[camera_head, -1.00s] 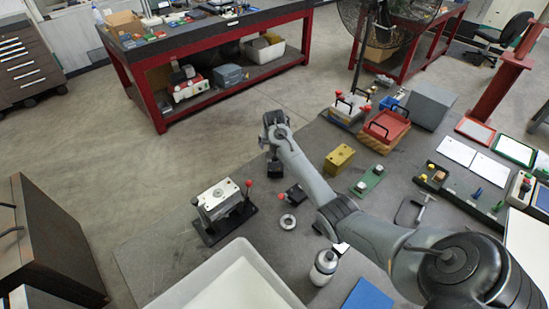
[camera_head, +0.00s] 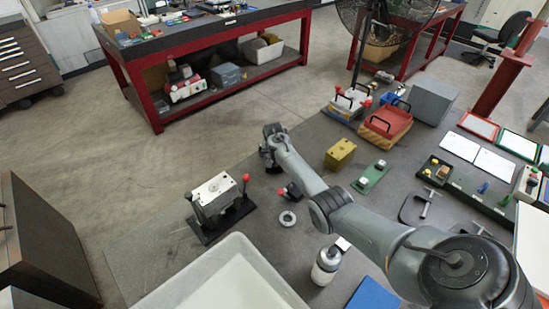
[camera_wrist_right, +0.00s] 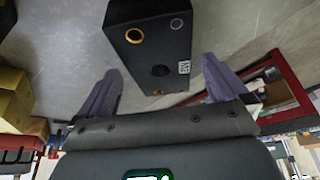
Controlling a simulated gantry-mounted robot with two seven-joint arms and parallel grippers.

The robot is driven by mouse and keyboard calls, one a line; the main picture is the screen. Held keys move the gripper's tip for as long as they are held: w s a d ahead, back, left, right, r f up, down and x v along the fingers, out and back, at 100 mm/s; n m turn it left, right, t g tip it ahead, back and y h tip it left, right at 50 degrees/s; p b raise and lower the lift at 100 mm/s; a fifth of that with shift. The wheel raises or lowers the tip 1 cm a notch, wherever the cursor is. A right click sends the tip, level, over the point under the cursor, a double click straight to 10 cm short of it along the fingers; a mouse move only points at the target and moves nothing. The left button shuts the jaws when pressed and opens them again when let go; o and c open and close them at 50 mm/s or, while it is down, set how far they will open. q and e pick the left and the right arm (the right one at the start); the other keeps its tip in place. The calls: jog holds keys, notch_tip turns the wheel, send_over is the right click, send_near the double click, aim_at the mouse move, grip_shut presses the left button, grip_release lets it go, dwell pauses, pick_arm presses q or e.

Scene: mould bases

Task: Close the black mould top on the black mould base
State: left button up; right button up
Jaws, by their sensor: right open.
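A black block (camera_wrist_right: 150,45) with a gold ring, a silver ring and a small label fills the upper middle of the right wrist view. My right gripper (camera_wrist_right: 161,68) is open, with its two purple-grey fingers spread to either side of the block's near end. I cannot tell whether they touch it. In the head view my right gripper (camera_head: 268,158) is low over the mat's far edge, its fingers small and dark there. A small black piece (camera_head: 292,191) by a red knob lies nearer; I cannot tell if it is the mould base. My left gripper is not in view.
A silver mould block (camera_head: 215,190) on a black stand is left of my arm. A metal ring (camera_head: 288,218), a bottle (camera_head: 325,265) and a white tray (camera_head: 235,285) are nearer. A yellow block (camera_head: 340,154) and a green plate (camera_head: 371,177) are to the right.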

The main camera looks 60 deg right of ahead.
jog(key=shift+b+x, duration=0.45)
jog(key=shift+x, duration=0.8)
jog(key=c, duration=1.6)
jog(key=shift+r, duration=0.1)
jog(key=shift+c, duration=0.4)
jog(key=shift+r, duration=0.15)
jog(key=shift+r+p, duration=0.3)
jog(key=shift+p, duration=0.2)
jog(key=shift+r+p, duration=1.05)
jog(key=shift+p, duration=0.05)
